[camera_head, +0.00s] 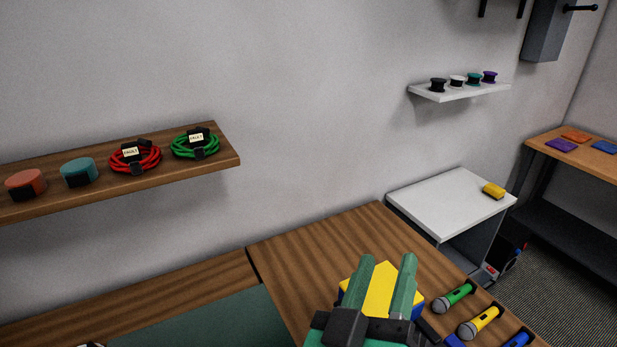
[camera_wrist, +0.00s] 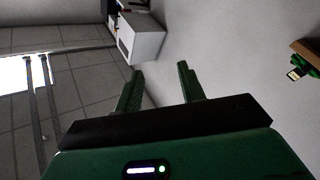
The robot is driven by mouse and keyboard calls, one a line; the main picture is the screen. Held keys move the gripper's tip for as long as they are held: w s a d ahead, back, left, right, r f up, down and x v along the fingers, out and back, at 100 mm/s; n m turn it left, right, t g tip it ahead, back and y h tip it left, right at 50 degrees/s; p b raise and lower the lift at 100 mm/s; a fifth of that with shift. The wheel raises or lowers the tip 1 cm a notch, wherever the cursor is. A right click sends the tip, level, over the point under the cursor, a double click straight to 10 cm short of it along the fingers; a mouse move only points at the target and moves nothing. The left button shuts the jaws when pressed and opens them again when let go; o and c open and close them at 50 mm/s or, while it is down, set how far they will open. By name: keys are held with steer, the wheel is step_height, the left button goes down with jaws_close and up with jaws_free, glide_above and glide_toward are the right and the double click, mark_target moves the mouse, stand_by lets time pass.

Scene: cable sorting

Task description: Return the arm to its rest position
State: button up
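My gripper (camera_head: 388,275) is green with a black body and shows at the bottom centre of the head view. Its two fingers stand apart with nothing visible between them in the wrist view (camera_wrist: 160,78). In the head view a yellow and blue object (camera_head: 381,288) shows between and behind the fingers; it appears to stand on the wooden table beyond them. The wrist view faces the wall and floor, with no object close to the fingertips.
A wooden shelf (camera_head: 225,162) on the left holds red and green cable coils. The wooden table (camera_head: 330,240) carries green (camera_head: 453,297), yellow (camera_head: 480,321) and blue (camera_head: 518,339) microphones at right. A white cabinet (camera_head: 440,205) bears a yellow item (camera_head: 493,191). A white wall shelf (camera_head: 462,92) holds several spools.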

steer(key=s+a+r+m+t+y+p, duration=0.1)
steer(key=s+a+r+t+y, duration=0.3)
steer(key=r, duration=0.5)
steer(key=s+a+r+t+y+p, duration=0.15)
steer(key=s+a+r+y, duration=0.3)
steer(key=r, duration=0.45)
step_height(320, 180, up, 24)
steer(key=w+a+p, duration=0.1)
steer(key=p, duration=2.3)
steer(key=shift+w+r+t+y, duration=0.25)
steer(key=shift+w+t+y, duration=0.1)
